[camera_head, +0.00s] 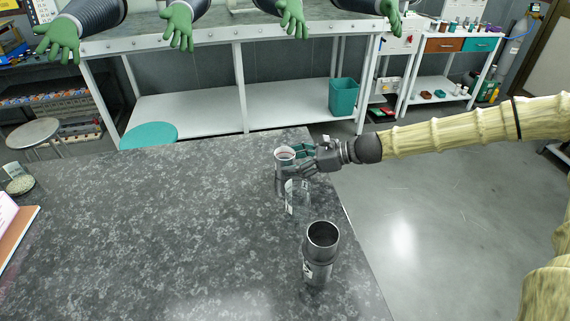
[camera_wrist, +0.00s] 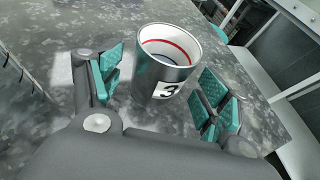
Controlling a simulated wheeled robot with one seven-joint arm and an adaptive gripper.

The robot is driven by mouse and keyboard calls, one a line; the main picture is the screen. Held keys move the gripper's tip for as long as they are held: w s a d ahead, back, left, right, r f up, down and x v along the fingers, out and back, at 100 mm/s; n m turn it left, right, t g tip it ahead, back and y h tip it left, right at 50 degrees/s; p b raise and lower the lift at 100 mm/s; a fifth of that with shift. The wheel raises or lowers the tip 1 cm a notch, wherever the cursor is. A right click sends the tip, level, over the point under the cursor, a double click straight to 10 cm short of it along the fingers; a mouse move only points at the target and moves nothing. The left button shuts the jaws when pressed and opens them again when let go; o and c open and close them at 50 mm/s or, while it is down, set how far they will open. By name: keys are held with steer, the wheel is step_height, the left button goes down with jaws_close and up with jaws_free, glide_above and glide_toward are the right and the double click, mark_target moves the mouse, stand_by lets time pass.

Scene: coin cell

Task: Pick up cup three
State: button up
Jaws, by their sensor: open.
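Cup three (camera_wrist: 168,62) is a dark grey metal cup with a white label reading 3 and a pale inside with a red ring. It stands upright on the dark stone table; it also shows in the head view (camera_head: 284,156) near the table's right edge. My gripper (camera_wrist: 160,95) is open. Its teal-padded fingers stand on either side of the cup, and I see gaps between pads and cup. In the head view my gripper (camera_head: 300,158) reaches in from the right at the cup, partly overlapping it.
A clear glass cup (camera_head: 297,197) with a label stands just in front of cup three. A dark metal cup (camera_head: 319,255) stands nearer the front. The table (camera_head: 170,220) is mostly clear to the left. A teal stool (camera_head: 148,135) is behind it.

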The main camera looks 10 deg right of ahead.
steer(key=shift+x, duration=1.1)
steer(key=c, duration=1.3)
steer(key=shift+r, duration=0.35)
